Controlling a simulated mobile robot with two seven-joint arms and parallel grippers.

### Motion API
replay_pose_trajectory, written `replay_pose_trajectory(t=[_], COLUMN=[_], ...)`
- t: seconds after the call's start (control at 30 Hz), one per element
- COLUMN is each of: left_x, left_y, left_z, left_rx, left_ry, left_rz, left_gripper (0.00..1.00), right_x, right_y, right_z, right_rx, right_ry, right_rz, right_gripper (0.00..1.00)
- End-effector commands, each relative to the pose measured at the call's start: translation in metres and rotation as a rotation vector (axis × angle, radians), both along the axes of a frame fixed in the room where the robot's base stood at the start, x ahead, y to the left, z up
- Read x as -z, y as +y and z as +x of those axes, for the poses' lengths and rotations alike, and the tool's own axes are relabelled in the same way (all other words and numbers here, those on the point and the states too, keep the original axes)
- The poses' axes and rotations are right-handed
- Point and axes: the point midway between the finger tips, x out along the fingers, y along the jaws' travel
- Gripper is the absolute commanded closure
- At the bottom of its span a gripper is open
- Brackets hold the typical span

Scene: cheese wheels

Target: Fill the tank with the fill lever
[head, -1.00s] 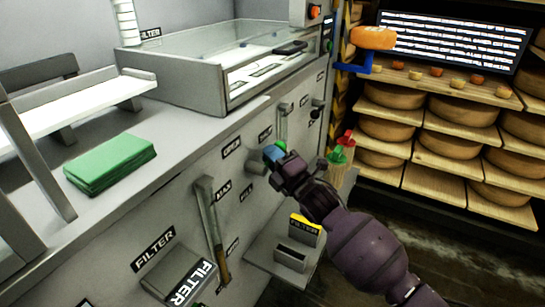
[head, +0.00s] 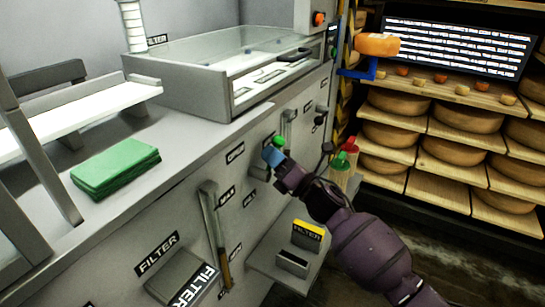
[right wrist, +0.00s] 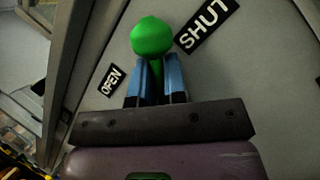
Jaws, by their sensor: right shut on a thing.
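In the right wrist view the green knob (right wrist: 152,36) stands above the blue fingers (right wrist: 155,82), between an OPEN label (right wrist: 112,80) at left and a SHUT label (right wrist: 207,24) at right. The lever's shaft is mostly hidden by the fingers. My left gripper is not in view.
Another long lever (head: 214,235) hangs on the panel to the left. A small shelf (head: 262,255) juts out below, with a yellow-topped filter box (head: 307,235). Green cloths (head: 115,168) lie on the counter. Cheese shelves (head: 450,135) stand at right.

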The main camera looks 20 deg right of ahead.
Motion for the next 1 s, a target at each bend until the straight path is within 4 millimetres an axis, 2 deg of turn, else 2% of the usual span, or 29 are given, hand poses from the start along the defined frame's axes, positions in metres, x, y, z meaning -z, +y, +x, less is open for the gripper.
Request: replay_pose_trajectory(t=[0.03,0.5,0.53,0.67,1.0], left_x=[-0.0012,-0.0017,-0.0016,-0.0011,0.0], left_y=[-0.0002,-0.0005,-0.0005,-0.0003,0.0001], left_z=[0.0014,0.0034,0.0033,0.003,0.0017], left_rx=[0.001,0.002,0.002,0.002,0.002], left_ry=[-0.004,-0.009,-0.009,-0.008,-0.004], left_rz=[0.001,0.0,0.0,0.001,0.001], left_gripper=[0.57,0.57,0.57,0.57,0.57], right_x=[-0.0062,-0.0086,-0.0087,-0.0086,-0.0041], right_y=[-0.005,-0.0043,-0.0044,-0.0038,-0.0018], right_z=[0.0017,0.0014,0.0013,0.0012,-0.0002], right_rx=[0.01,0.01,0.01,0.009,0.005], right_ry=[-0.013,-0.022,-0.023,-0.022,-0.017], right_rz=[-0.007,-0.016,-0.015,-0.015,-0.014], right_gripper=[1.0,1.0,0.83,0.64,0.64])
